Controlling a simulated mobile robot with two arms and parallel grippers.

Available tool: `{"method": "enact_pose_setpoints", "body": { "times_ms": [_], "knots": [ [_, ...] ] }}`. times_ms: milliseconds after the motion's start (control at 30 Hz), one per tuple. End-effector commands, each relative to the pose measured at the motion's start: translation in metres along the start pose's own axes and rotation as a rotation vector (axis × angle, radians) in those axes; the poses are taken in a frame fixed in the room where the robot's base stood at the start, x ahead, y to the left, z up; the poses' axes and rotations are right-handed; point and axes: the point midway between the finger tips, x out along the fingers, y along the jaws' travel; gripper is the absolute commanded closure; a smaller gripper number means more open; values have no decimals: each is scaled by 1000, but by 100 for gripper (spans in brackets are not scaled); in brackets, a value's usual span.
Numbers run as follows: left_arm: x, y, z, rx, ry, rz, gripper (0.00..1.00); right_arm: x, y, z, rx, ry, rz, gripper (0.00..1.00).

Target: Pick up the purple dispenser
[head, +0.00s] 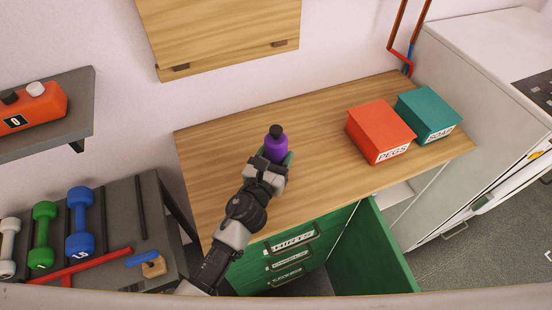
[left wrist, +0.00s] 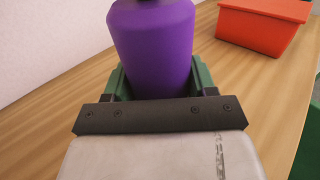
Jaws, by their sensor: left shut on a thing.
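The purple dispenser (head: 275,148) with a dark cap stands upright at the wooden counter (head: 320,135), left of its middle. My left gripper (head: 275,160) reaches it from the front, with its green fingers on both sides of the lower body. In the left wrist view the purple dispenser (left wrist: 153,45) fills the space between the green fingers (left wrist: 155,85), and its top is cut off. The gripper is shut on it. I cannot tell whether its base touches the counter. My right gripper is in neither view.
A red PEGS box (head: 377,128) and a teal SOAP box (head: 428,112) stand at the counter's right. Green drawers (head: 290,262) and an open green door (head: 378,255) are below. A wooden wall cabinet (head: 220,35) hangs above. A dumbbell rack (head: 115,225) stands left.

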Motion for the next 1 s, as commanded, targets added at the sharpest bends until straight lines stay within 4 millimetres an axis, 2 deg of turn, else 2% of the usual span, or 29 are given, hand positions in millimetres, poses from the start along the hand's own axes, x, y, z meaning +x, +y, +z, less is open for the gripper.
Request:
{"method": "enact_pose_setpoints", "body": {
  "times_ms": [33, 67, 367, 467, 633, 667, 1000],
  "knots": [
    [0, 0, 1, 0, -2, 0, 79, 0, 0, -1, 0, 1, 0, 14],
    [0, 0, 1, 0, -2, 0, 84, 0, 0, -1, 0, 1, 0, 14],
    [0, 0, 7, 1, -2, 0, 84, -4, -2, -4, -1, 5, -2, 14],
    [0, 0, 18, 4, -4, -2, 84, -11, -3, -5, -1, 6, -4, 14],
    [0, -1, 53, 6, -6, -4, 84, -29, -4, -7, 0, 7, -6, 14],
    [-1, -11, 51, 0, -4, -5, 84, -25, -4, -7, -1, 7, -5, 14],
    [-12, -85, 93, -4, -5, -3, 84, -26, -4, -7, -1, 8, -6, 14]
  ]
}}
